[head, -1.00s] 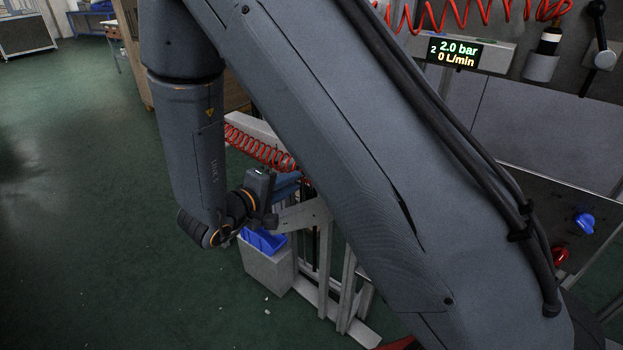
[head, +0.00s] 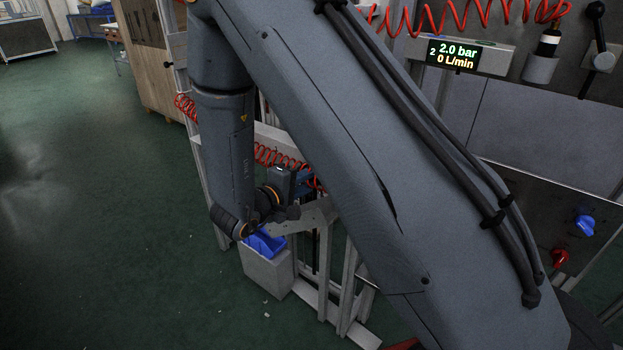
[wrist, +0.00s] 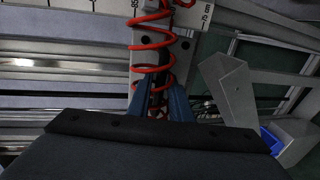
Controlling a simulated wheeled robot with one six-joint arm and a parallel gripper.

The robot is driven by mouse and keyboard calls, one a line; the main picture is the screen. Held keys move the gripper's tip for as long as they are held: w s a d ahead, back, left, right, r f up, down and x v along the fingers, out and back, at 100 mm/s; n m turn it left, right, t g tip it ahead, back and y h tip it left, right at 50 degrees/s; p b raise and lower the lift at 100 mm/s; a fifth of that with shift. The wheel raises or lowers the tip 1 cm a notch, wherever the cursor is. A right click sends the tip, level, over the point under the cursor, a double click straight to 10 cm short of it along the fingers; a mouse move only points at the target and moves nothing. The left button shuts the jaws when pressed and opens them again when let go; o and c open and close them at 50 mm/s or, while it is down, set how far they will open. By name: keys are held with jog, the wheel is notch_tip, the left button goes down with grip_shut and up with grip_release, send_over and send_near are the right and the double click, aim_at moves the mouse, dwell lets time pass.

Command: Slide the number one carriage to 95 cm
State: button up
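My gripper (wrist: 162,84) shows in the wrist view as two blue fingers with a gap between their tips. A red coiled hose (wrist: 150,43) runs down the middle of that view and passes in front of or between the fingers; I cannot tell which. Behind it is a light grey plate (wrist: 184,48) with dark holes, perhaps part of a carriage; no carriage number is readable. In the head view my gripper (head: 306,184) is beside the frame, partly hidden by my arm.
A grey box with a blue bin (head: 265,243) stands below my gripper, next to a bent grey plate (head: 300,222). A display (head: 453,54) reads 2.0 bar and 0 L/min. Blue (head: 585,225) and red knobs (head: 560,256) are at right. Green floor at left is clear.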

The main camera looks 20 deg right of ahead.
grip_shut()
notch_tip(320, 180, up, 15)
jog(key=p, duration=1.4)
jog(key=shift+r, duration=0.1)
grip_release()
jog(key=b+v, duration=0.1)
jog(key=v, duration=0.7)
